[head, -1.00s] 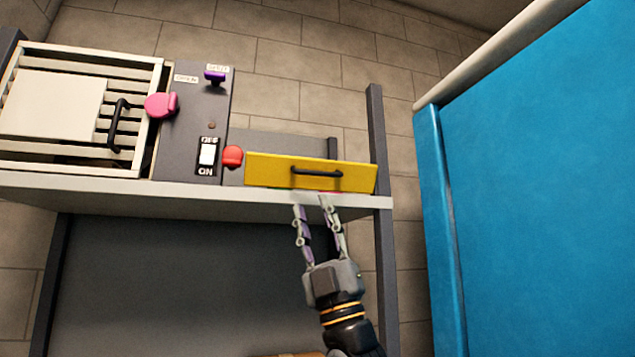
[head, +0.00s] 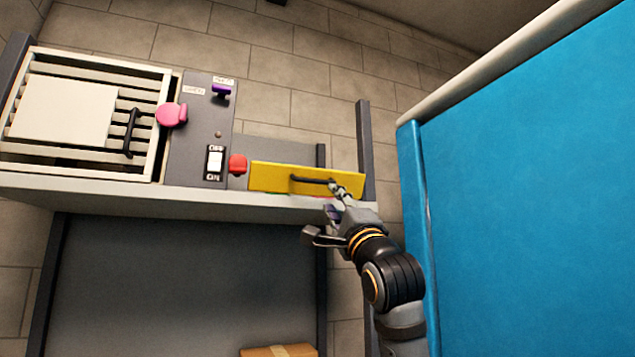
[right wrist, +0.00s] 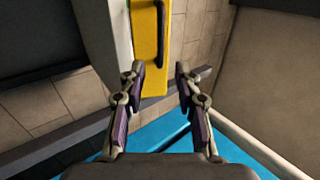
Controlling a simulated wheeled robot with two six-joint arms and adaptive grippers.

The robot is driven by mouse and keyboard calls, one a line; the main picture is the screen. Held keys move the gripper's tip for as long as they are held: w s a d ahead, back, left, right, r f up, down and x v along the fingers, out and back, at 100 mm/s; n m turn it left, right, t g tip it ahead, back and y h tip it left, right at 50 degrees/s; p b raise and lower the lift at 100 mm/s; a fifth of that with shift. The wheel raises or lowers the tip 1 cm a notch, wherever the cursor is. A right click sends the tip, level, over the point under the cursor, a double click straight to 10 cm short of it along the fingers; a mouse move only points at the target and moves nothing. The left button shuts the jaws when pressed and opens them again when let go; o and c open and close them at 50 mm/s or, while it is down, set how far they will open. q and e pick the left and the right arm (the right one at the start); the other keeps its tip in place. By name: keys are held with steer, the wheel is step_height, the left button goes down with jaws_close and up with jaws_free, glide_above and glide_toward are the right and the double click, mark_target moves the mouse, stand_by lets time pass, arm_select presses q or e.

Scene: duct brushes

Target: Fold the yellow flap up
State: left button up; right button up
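The yellow flap (head: 272,177) is a long panel at the right end of the grey bench, with a black bar handle (head: 312,180) on its face. My right gripper (head: 336,194) is at the flap's right part, by the handle's right end. In the right wrist view my right gripper (right wrist: 159,71) has its fingers apart with nothing held between them. The yellow flap (right wrist: 148,55) and handle (right wrist: 160,18) show ahead, and the left finger overlaps the flap's end. I cannot tell whether it touches. My left gripper is not in view.
Left of the flap are a red knob (head: 238,164), an ON/OFF switch (head: 215,163), a pink knob (head: 172,114), a purple knob (head: 221,90) and a slatted vent (head: 60,150). A large blue panel (head: 520,200) stands close on the right.

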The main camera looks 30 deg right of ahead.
mark_target(321, 183)
steer(key=p+x, duration=0.6)
steer(key=x, duration=0.3)
steer(key=shift+a+r, duration=0.1)
steer(key=shift+r, duration=0.15)
steer(key=shift+w+d+r+p, duration=0.2)
steer(key=shift+w+p, duration=0.2)
steer(key=shift+w, duration=0.15)
jaws_close()
